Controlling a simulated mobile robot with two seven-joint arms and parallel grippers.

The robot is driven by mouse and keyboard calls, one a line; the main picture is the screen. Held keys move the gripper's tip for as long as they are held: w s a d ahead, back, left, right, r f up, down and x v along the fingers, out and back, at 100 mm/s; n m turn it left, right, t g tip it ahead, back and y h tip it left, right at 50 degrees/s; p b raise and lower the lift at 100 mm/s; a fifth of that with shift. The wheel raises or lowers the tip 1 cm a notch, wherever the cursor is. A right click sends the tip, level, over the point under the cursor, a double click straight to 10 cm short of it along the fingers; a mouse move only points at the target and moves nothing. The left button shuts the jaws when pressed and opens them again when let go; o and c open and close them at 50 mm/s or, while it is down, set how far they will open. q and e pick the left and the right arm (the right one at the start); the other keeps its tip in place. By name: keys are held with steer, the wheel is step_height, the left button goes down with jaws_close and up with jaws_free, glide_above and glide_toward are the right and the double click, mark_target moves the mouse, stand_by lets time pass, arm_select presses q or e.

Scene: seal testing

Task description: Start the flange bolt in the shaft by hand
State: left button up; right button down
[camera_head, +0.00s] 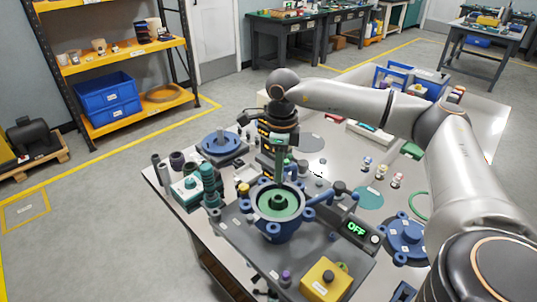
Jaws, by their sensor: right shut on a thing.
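My right gripper (280,176) comes down from the upper right, over the open blue housing (277,230) on the grey fixture. It is shut on a small part just above the shaft, most likely the flange bolt, which the fingers largely hide. The shaft (278,203) shows as a dark green hub with a round opening, upright in the middle of the green-lined housing. I cannot tell whether the held part touches the shaft. My left gripper is not in view.
A blue flanged disc (221,143) lies behind left, another (405,236) at right. Small bottles (381,171) stand on the table's right.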

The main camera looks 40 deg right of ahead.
steer(key=shift+w+d+r+m, duration=0.3)
steer(key=shift+w+r+m, duration=0.05)
steer(key=shift+m, duration=0.05)
steer(key=shift+w, duration=0.1)
step_height(320, 180, down, 4)
steer(key=b, duration=0.4)
steer(key=shift+f, duration=0.1)
steer(key=n, duration=0.6)
steer(key=shift+n+p, duration=0.3)
steer(key=shift+n, duration=0.1)
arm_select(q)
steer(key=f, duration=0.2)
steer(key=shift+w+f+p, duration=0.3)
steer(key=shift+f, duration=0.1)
arm_select(e)
steer(key=n, duration=0.4)
steer(key=shift+n, duration=0.4)
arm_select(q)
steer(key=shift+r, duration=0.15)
